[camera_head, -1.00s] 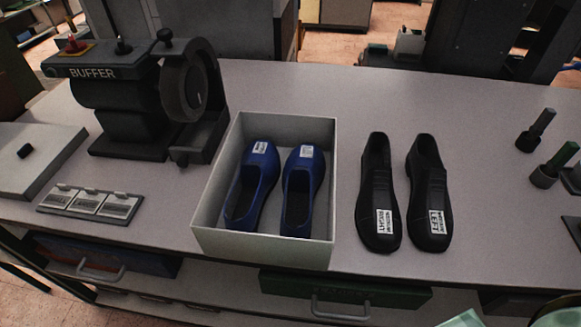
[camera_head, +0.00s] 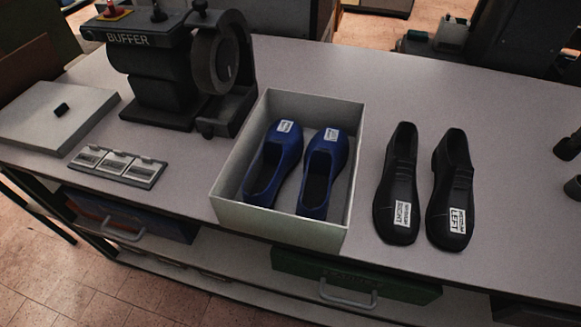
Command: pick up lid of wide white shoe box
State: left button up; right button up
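The wide white shoe box (camera_head: 283,226) stands open on the bench, with a pair of blue shoes (camera_head: 271,170) lying inside it. A flat white lid (camera_head: 48,128) with a small black knob (camera_head: 61,109) lies on the bench at the far left, apart from the box.
A dark buffer machine (camera_head: 163,78) stands behind the lid and the box. A small panel with three labelled units (camera_head: 117,167) lies between lid and box. Black shoes (camera_head: 400,190) stand right of the box. Drawers with handles (camera_head: 349,292) show below the bench front.

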aim_at(49, 118)
jog(key=u, duration=1)
jog(key=i+j+z, duration=0.1)
jog(key=j+z, duration=0.45)
jog(key=z, duration=0.25)
jog(key=j+z, duration=0.35)
